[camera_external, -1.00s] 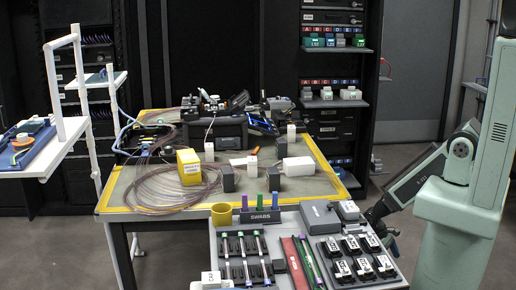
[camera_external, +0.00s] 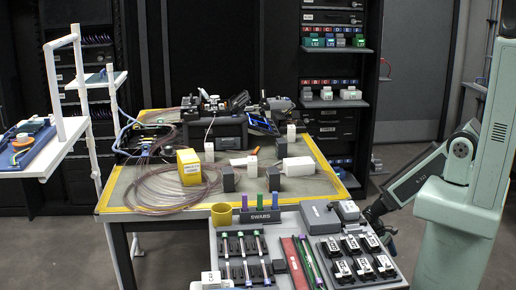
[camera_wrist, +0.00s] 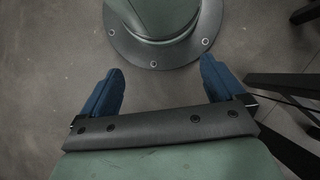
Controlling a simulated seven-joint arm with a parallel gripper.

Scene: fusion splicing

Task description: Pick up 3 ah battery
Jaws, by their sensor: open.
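My gripper (camera_wrist: 160,88) is open and empty, its two blue fingers spread wide above the bare floor beside my base in the wrist view. In the external view my gripper (camera_external: 390,240) is low at the right, just off the tray's right edge, partly hidden. No battery can be read as 3 Ah. Several black blocks with white labels (camera_external: 352,245) stand in rows on the right of the grey tray (camera_external: 226,232). Their print is too small to read, so I cannot tell whether one is the battery. None of these shows in the wrist view.
A yellow-edged table (camera_external: 125,195) behind the tray carries coiled fibre, a yellow box (camera_external: 188,167), white and dark blocks, and a dark machine (camera_external: 215,132). A yellow cup (camera_external: 222,214) stands by the tray. Shelves (camera_external: 335,102) with small units are behind. Dark legs (camera_wrist: 290,85) show right in the wrist view.

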